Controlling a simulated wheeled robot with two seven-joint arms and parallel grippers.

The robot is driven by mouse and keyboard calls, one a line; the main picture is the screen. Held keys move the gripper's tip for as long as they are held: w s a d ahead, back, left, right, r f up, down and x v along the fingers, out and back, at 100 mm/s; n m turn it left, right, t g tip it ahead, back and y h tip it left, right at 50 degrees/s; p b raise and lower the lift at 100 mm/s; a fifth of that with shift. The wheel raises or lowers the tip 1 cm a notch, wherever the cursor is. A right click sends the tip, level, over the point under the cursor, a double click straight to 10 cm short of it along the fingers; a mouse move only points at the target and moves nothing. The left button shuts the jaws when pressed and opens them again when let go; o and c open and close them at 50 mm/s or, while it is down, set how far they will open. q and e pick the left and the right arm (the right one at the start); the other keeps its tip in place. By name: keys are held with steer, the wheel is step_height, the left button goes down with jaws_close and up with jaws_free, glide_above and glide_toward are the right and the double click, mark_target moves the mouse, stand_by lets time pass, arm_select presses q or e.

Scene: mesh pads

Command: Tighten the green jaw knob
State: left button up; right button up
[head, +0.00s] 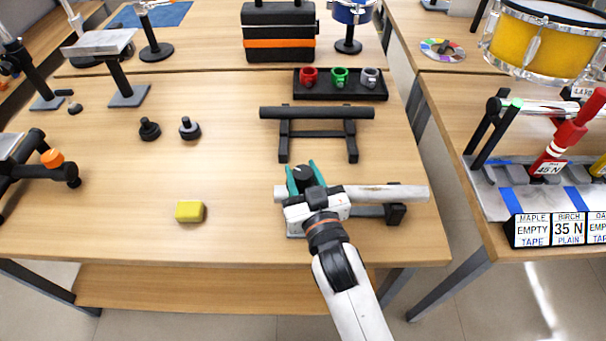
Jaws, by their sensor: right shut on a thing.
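My right gripper (304,178) is at the near right of the middle table. The knob sits at the left end of a pale horizontal bar (385,193), which lies on a dark stand (396,214). The white wrist hides the part below the knob, so I cannot see a green jaw there. A green ring-shaped clamp (339,76) stands in a black tray (372,91) at the back. My left gripper is not in view.
A dark bar on a black stand (318,113) is just behind. Red (308,76) and grey (370,77) clamps share the tray. A yellow block (190,212) and two black knobs (149,129) lie to the left. The table's centre left is mostly clear.

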steer(key=shift+r, duration=0.25)
steer(key=o, duration=1)
steer(key=shift+w+f, duration=0.1)
steer(key=shift+s+d+f, duration=0.1)
steer(key=shift+s+f, duration=0.05)
steer(key=shift+s, duration=0.25)
steer(key=b+v, duration=0.1)
steer(key=v, duration=1)
steer(key=shift+s, duration=0.15)
